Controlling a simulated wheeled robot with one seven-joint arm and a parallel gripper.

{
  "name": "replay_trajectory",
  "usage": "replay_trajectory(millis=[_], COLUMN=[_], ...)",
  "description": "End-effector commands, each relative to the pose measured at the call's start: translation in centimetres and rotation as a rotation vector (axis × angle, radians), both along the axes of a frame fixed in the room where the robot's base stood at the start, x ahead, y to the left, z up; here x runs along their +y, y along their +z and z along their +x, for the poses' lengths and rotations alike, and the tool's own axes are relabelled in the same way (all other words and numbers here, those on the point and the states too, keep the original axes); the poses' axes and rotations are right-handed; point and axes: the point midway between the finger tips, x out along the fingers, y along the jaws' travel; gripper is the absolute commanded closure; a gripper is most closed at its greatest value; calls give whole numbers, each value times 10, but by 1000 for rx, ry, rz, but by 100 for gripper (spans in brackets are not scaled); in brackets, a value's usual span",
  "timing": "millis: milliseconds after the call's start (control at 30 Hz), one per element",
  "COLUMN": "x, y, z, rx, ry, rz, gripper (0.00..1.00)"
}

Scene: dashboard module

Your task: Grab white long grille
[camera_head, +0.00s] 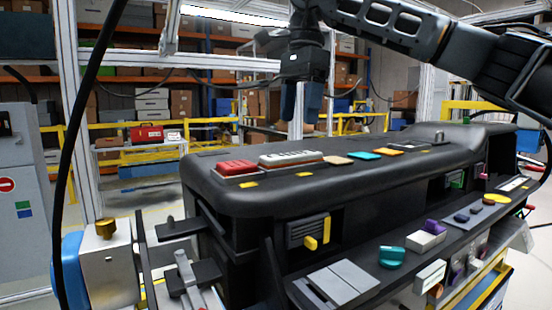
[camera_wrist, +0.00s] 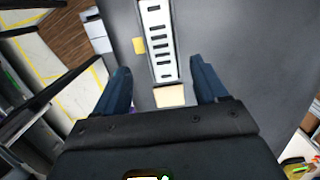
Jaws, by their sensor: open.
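The white long grille (camera_head: 290,159), a pale strip with dark slots, lies on the black dashboard's top (camera_head: 236,192). In the wrist view the grille (camera_wrist: 157,42) runs up and down, ahead of and between my two fingers; its top end is cut off by the picture's edge. My gripper (camera_head: 308,115) points down above the dashboard. In the wrist view my gripper (camera_wrist: 158,82) is open, with blue fingers apart on either side of the grille's line. The exact height gap is hard to judge.
A red part (camera_head: 236,168) sits left of the grille on the dashboard. A tan piece (camera_head: 337,159), a teal piece (camera_head: 364,155) and an orange piece (camera_head: 389,152) sit to its right. A lower ledge holds several small parts, including a teal knob (camera_head: 392,257).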

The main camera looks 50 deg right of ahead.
Motion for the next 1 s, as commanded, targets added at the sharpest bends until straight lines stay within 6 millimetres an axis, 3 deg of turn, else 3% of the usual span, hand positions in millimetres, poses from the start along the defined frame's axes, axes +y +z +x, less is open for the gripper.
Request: replay_trajectory(millis=[367, 700, 933, 1000], x=[4, 10, 11, 11], y=[-31, -74, -76, -76], z=[1, 4, 4, 4], rx=[1, 2, 0, 0], ry=[0, 1, 0, 0], rz=[-1, 1, 0, 0], gripper=[28, 28, 28, 34])
